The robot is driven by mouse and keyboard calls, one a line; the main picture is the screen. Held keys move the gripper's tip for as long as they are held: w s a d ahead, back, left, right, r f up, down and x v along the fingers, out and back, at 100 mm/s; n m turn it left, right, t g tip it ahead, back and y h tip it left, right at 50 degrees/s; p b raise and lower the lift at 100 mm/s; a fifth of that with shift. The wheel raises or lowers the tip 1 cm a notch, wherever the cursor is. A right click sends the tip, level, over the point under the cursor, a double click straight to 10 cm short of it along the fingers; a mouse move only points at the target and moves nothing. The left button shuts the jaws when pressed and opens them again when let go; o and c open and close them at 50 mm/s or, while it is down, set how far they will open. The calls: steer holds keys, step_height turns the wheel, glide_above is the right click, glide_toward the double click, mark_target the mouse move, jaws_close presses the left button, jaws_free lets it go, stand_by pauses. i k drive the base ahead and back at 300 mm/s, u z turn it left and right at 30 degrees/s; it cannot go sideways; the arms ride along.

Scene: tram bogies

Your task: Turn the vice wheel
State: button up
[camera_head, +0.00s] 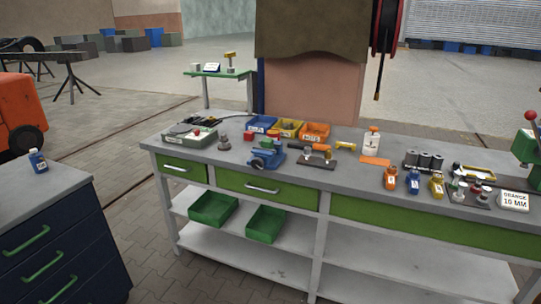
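A small blue vice (265,155) stands on the grey top of the long workbench (345,187), near its front edge and above the left-hand wide green drawer (285,188). Its wheel is too small to make out clearly in this view. An orange and dark tool (318,152) lies on the bench just right of the vice. My gripper is not in view.
Blue, yellow and orange bins (288,127) stand behind the vice. Small bottles (413,181) and a white sign (514,201) stand further right. A dark blue drawer cabinet (50,235) stands at lower left. Paved floor (137,205) lies between cabinet and bench.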

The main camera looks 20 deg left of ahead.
mark_target(257, 163)
steer(key=u, duration=1)
steer(key=i, duration=0.9)
steer(key=u, duration=1.9)
